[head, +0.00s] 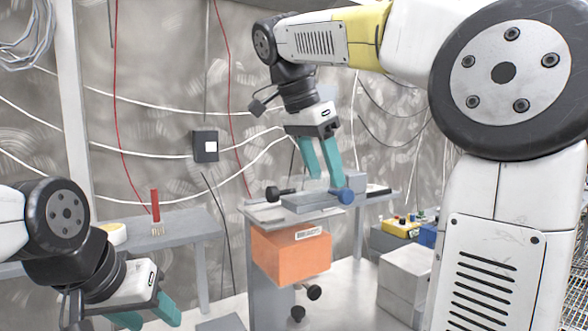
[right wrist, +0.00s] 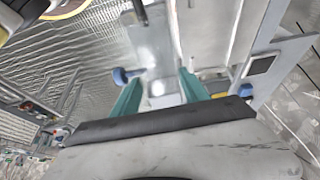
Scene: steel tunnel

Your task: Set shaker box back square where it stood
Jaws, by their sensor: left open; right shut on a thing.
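A low grey box-like thing, which appears to be the shaker box (head: 308,204), is on a small grey stand, with a black knob to its left and a blue knob to its right. My right gripper (head: 322,181) points down over it, its teal fingers shut on a pale grey part. In the right wrist view my fingers (right wrist: 158,88) stand either side of this pale grey part (right wrist: 163,101). Its underside is hidden, so I cannot tell whether it touches the stand or sits square. My left gripper (head: 147,316) is open and empty at the lower left.
An orange box (head: 290,257) with a label is under the stand's top. A grey bench (head: 180,230) at the left bears an upright red-handled brush (head: 155,206). Light grey boxes (head: 405,278) and a yellow box with buttons (head: 401,228) are at the right. Cables hang along the wall.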

